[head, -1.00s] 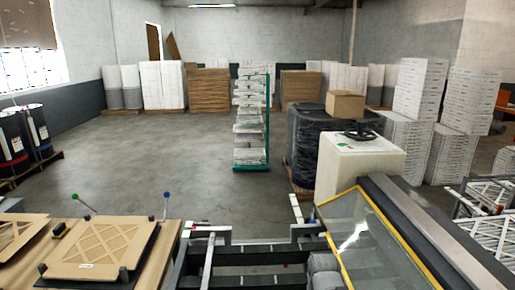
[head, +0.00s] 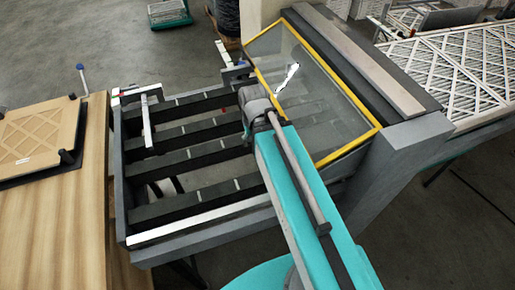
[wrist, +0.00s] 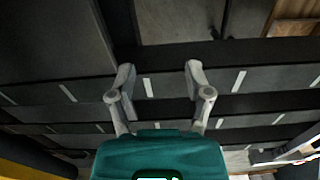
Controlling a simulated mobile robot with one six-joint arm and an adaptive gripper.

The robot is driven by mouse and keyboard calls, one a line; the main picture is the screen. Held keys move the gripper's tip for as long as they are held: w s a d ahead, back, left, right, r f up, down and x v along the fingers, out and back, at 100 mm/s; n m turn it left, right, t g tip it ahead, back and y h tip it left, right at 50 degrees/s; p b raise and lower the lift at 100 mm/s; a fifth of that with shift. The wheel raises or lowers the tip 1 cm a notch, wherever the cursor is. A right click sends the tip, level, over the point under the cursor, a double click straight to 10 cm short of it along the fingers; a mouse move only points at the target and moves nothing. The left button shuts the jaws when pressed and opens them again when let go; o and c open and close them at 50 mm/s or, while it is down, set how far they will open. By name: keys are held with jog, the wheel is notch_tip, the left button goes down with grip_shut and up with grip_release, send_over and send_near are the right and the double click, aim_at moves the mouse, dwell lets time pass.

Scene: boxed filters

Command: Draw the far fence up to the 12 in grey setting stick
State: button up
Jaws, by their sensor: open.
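The machine bed (head: 122,180) has several dark slats with white marks. A short white bar (head: 148,122) stands across the slats at the bed's left, and a long white-topped rail (head: 200,217) runs along its near side. I cannot tell which bar is the far fence, and I cannot pick out the grey setting stick for certain. My teal arm reaches over the bed to the edge of the yellow-framed clear guard (head: 318,95). In the wrist view my gripper (wrist: 160,72) is open and empty above the slats, fingers apart.
The clear guard and a grey machine column (head: 395,170) stand on the right of the bed. A wooden table (head: 50,210) with a cardboard filter frame (head: 40,135) is on the left. White pleated filters (head: 465,75) lie at the back right.

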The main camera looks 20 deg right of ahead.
jog(key=shift+r, duration=0.2)
jog(key=c, duration=0.4)
jog(key=shift+r+p, duration=0.3)
jog(key=shift+p, duration=0.25)
jog(key=shift+c, duration=1.2)
notch_tip(320, 180, up, 3)
jog(key=p, duration=0.3)
grip_shut()
jog(key=shift+r+p, duration=0.45)
jog(key=shift+r, duration=0.05)
jog(key=shift+s, duration=0.15)
